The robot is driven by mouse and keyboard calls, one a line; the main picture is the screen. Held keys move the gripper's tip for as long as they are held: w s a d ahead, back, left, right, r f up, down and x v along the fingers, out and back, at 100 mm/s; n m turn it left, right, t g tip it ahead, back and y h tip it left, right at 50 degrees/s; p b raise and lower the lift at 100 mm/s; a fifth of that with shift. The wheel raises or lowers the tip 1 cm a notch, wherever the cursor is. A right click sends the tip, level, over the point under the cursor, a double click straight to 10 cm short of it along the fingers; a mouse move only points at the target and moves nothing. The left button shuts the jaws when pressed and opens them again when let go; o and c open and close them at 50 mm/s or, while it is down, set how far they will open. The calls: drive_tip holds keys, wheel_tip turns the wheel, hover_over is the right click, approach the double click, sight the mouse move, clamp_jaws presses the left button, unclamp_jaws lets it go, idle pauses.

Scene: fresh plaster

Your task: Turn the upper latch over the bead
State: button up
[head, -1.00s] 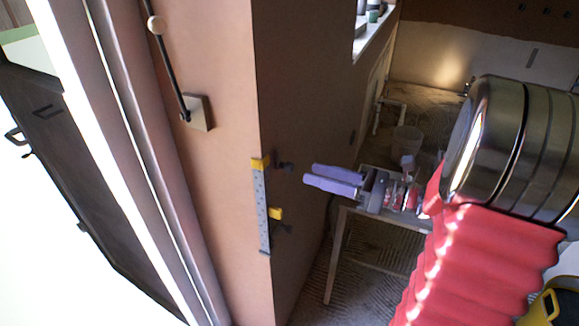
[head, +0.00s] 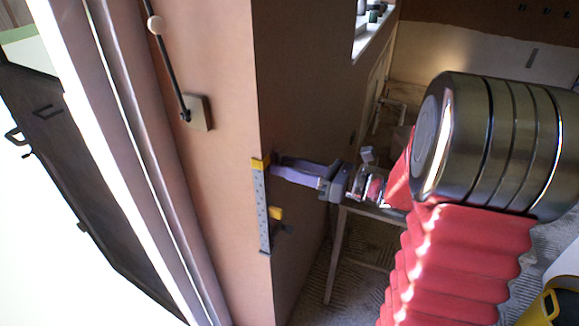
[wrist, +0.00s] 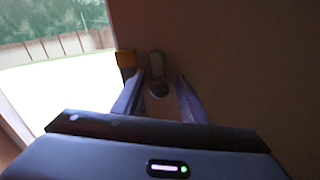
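The bead (head: 262,210) is a grey perforated strip standing on the wall's corner. The upper latch (head: 259,162) shows a yellow end at the bead's top; its dark part is hidden behind my fingers in the head view. In the wrist view the upper latch shows its yellow end (wrist: 126,60) to the left and a dark knob between my fingers. My gripper (head: 272,168) is open, its lilac fingertips close to the wall on either side of the knob; contact cannot be told.
A rod with a pale ball and square base (head: 197,113) is fixed to the wall above the bead. A table (head: 370,212) stands behind my gripper. A bright opening (wrist: 60,80) lies left of the corner in the wrist view.

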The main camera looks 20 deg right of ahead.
drive_tip(key=shift+c, duration=0.2)
clamp_jaws()
drive_tip(key=shift+n, duration=0.4)
drive_tip(key=n, duration=0.7)
drive_tip(key=shift+n, duration=0.4)
drive_tip(key=n, duration=0.4)
drive_tip(key=shift+s+n, duration=0.1)
drive_tip(key=shift+n, duration=0.2)
drive_tip(key=n, duration=0.4)
drive_tip(key=shift+a+f+n, duration=0.1)
drive_tip(key=shift+f+n, duration=0.05)
drive_tip(key=shift+n, duration=0.25)
